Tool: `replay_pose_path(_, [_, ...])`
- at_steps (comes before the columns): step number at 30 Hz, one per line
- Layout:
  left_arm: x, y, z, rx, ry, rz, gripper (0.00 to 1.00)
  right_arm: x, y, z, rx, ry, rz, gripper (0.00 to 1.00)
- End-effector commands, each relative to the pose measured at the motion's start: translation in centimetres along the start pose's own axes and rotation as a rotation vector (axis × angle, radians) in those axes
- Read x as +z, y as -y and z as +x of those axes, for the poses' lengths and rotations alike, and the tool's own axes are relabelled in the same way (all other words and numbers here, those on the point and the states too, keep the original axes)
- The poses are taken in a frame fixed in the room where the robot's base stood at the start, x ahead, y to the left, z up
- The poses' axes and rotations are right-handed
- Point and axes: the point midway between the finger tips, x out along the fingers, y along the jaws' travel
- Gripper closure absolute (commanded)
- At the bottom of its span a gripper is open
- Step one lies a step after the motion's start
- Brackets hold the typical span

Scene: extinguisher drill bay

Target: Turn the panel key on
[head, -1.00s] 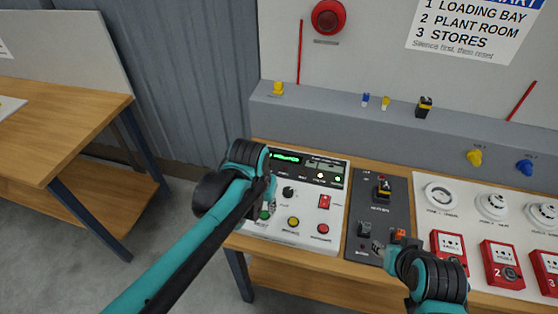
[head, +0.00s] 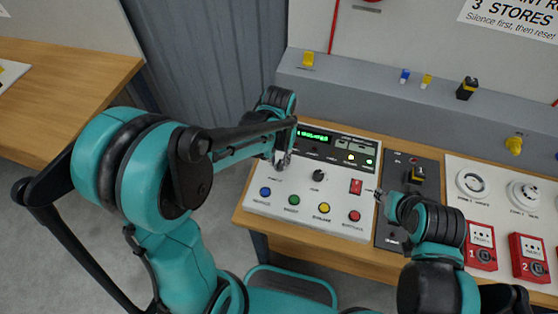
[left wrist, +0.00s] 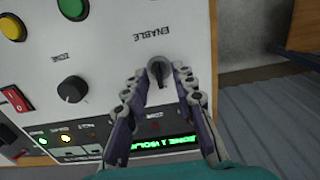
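The white control panel (head: 262,207) stands on the bench. Its key switch (left wrist: 158,70), a round grey barrel with a dark key, shows in the left wrist view beside the word ENABLE, upside down there. My left gripper (left wrist: 162,80) has its two fingers spread on either side of the key switch, tips very near it; firm contact does not show. In the head view my left gripper (head: 281,162) reaches down at the panel's upper left and hides the key. My right gripper (head: 380,197) hovers by the dark panel's left edge, its fingers too small to judge.
The panel has a black knob (head: 317,176), a red rocker switch (head: 356,187), a lit green display (head: 314,135) and several coloured buttons along its front. A dark panel (head: 388,235) and a white detector board (head: 470,166) stand to the right. A grey ledge (head: 350,90) runs behind.

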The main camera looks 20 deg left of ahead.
Motion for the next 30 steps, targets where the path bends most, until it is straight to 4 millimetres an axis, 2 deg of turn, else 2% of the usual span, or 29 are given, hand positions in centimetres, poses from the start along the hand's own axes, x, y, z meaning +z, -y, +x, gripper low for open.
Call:
replay_pose_path(8, [-0.02,0.00,0.14,0.000,0.000,0.000,0.74,-0.01,0.00,0.00,0.000,0.000,0.000,0.60])
replay_pose_path(11, [-0.02,0.00,0.13,0.000,0.000,0.000,1.00,-0.01,0.00,0.00,0.000,0.000,0.000,0.60])
replay_pose_path(23, [-0.01,0.00,0.12,0.000,0.000,0.016,1.00,0.00,0.00,0.01,0.000,0.000,0.000,0.60])
replay_pose_path(30, [-0.01,0.00,0.12,0.000,0.000,0.118,1.00,0.04,0.00,0.07,0.000,0.000,0.000,0.60])
